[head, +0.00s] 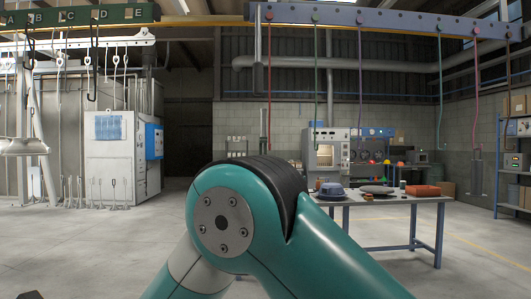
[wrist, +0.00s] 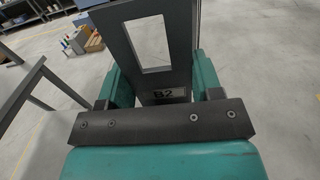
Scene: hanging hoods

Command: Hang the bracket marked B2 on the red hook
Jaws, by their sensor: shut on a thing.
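The bracket marked B2 (wrist: 128,38) is a flat dark grey plate with a rectangular window. Its B2 label shows low on the plate in the wrist view. My gripper (wrist: 164,82) is shut on this bracket, with a teal finger on each side of it. A thin red hook line (head: 269,85) hangs from the left part of the blue-purple overhead beam (head: 400,22) in the head view. Its lower end is too small to make out clearly. My gripper and the bracket cannot be clearly made out in the head view, where my teal arm fills the lower middle.
Green, purple, teal and pink lines hang farther right on the beam; a grey piece (head: 477,176) hangs low at the pink one. A table (head: 400,199) with several items stands right of my arm. A green lettered rail (head: 75,15) is at left. Floor at left is open.

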